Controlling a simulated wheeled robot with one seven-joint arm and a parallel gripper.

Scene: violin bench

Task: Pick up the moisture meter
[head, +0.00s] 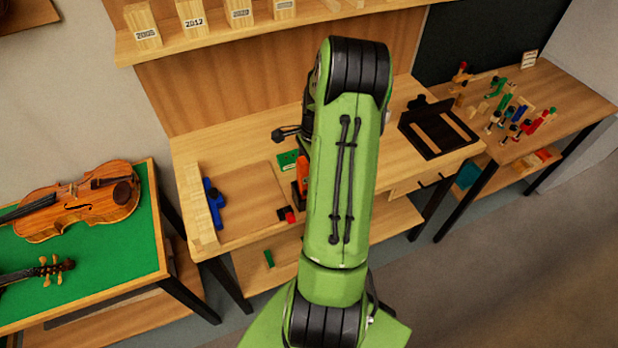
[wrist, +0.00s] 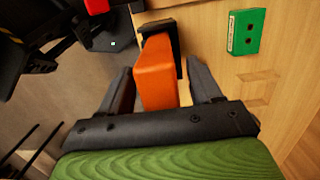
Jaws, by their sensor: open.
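An orange block-like tool with a black end (wrist: 155,72), which I take to be the moisture meter, stands out from the bench in the wrist view. It also shows in the head view (head: 302,168), partly hidden by my arm. My gripper (wrist: 160,66) is open, with one dark finger on each side of the orange body. A gap shows on the right side; on the left I cannot tell whether the finger touches. The gripper itself is hidden behind my arm in the head view.
A green labelled box (wrist: 246,32) lies on the bench nearby. A red and black item (head: 287,214) and a blue tool (head: 214,202) lie to the left. A black frame (head: 438,127) is on the right. A violin (head: 85,202) rests on the green-topped table.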

